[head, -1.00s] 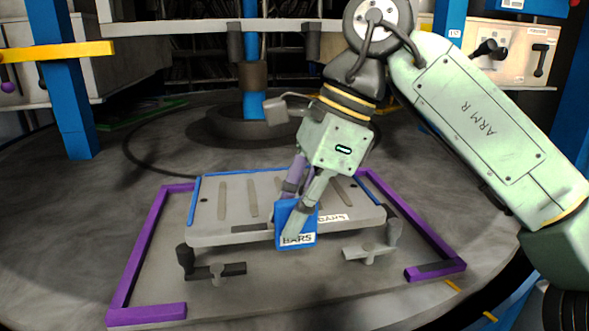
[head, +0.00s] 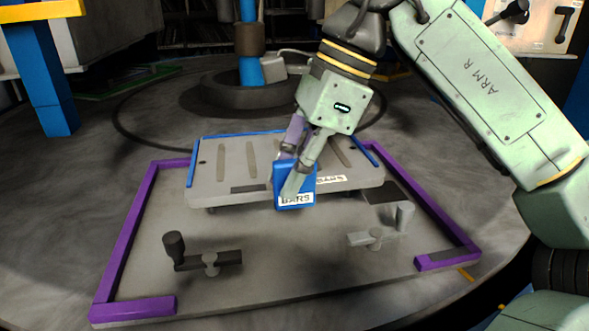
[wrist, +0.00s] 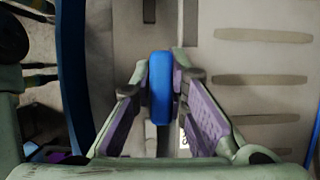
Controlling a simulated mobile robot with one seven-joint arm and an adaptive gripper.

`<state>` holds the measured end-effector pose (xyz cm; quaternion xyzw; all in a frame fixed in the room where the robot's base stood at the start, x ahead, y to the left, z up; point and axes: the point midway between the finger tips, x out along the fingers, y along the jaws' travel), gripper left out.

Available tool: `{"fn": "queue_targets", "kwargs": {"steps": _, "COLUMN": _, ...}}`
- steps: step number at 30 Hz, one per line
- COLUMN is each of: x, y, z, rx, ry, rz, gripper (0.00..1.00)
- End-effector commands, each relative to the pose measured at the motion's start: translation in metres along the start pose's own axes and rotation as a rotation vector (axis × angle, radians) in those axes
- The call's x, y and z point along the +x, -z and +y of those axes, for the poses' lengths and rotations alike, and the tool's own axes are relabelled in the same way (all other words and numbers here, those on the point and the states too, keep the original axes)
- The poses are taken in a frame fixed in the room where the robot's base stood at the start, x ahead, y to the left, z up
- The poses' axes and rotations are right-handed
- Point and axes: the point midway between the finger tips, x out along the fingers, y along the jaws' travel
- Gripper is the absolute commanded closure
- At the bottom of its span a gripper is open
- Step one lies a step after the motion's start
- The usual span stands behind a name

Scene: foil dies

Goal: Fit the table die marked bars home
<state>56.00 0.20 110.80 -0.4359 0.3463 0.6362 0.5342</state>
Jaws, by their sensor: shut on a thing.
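My gripper (head: 292,180) is shut on the upright blue handle (head: 279,176) at the die's front, which carries another BARS label. In the wrist view the blue handle (wrist: 161,88) stands between the two fingers. Small feet show under the die's front edge; I cannot tell whether they touch the table.
Purple rails (head: 128,232) and (head: 430,222) bound the table at left and right. A dark-knobbed clamp (head: 208,260) and a pale clamp (head: 376,238) stand in front of the die. Blue strips (head: 193,163) run along the die's sides and back. A blue column (head: 249,70) rises behind.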

Motion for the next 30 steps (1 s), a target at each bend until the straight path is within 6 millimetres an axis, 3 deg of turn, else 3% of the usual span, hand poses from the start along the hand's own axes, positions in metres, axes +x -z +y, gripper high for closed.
{"fn": "queue_targets", "kwargs": {"steps": 18, "x": 0.044, "y": 0.018, "z": 0.001, "rx": -0.001, "ry": 0.003, "rz": -0.003, "gripper": 1.0}}
{"fn": "queue_targets", "kwargs": {"steps": 30, "x": 0.051, "y": 0.021, "z": 0.001, "rx": 0.0, "ry": 0.004, "rz": -0.002, "gripper": 1.0}}
